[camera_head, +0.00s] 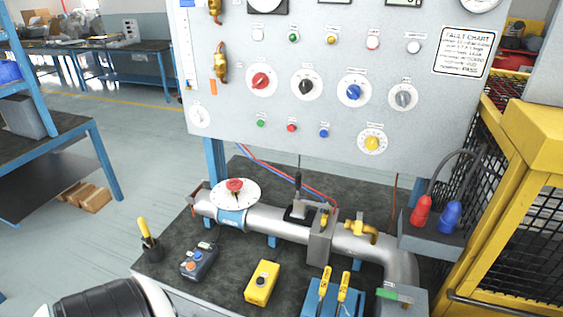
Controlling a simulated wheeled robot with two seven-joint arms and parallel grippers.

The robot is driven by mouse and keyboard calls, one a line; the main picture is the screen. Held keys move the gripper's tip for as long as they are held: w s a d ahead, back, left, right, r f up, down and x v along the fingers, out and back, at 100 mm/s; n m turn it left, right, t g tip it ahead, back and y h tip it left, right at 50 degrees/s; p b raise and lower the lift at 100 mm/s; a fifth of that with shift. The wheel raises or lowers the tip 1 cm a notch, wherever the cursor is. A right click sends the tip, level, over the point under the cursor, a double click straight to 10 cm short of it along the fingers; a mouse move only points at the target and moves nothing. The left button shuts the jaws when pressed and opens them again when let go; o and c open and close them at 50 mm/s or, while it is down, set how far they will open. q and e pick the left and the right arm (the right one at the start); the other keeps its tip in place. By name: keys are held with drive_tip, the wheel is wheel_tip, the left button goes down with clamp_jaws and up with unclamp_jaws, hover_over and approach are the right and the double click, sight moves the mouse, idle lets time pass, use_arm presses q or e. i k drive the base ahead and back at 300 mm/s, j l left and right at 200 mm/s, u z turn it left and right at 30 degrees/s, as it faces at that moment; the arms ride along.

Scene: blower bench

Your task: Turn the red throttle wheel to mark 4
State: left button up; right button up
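A red wheel (235,184) sits at the centre of a round white dial plate (247,194) on top of the silver pipe (275,223), at the left part of the bench. The marks on the dial are too small to read, so I cannot tell where the wheel points. Neither of my grippers shows in the head view. A white and black rounded part, apparently of my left arm, shows at the bottom left edge, apart from the wheel. Nothing covers the wheel.
A grey panel (225,115) with several coloured knobs, including a red one (260,81), rises behind the bench. A black lever (299,200) and a brass valve (360,228) stand right of the wheel. A control box (199,262) and a yellow button box (262,283) lie in front.

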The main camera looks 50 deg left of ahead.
sight(235, 186)
drive_tip(key=u, duration=1.4)
drive_tip(key=i+l+z, duration=0.1)
drive_tip(key=l+z, duration=0.25)
drive_tip(key=l, duration=0.2)
